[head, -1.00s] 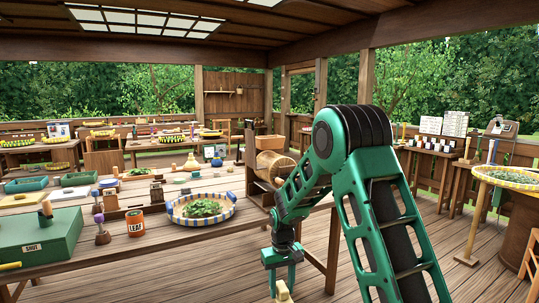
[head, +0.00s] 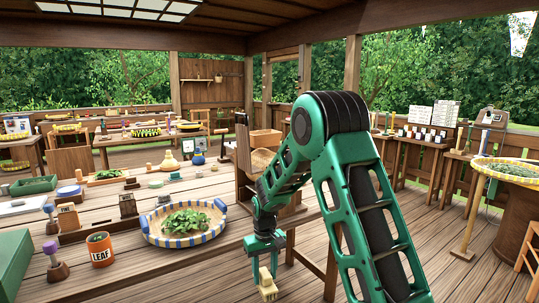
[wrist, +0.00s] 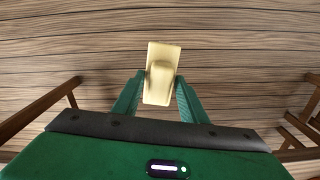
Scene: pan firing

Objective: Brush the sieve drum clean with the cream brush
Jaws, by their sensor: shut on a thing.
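My gripper (head: 265,267) hangs in front of the table's right edge, above the wooden floor. It is shut on the cream brush (head: 267,287), whose pale block hangs below the fingers in the head view. In the wrist view the cream brush (wrist: 162,75) sits between the two green fingertips, with only floor beyond it. The sieve drum (head: 262,160) appears as a tan wooden cylinder on a dark wooden stand just beyond the table. My arm covers part of it. My gripper is nearer the camera than the drum and apart from it.
The long table (head: 120,228) on the left holds a blue-and-white rimmed basket of leaves (head: 184,220), an orange LEAF tin (head: 100,249) and several small tools. A round yellow-rimmed tray (head: 510,170) stands at the right. The floor (head: 455,270) at the lower right is open.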

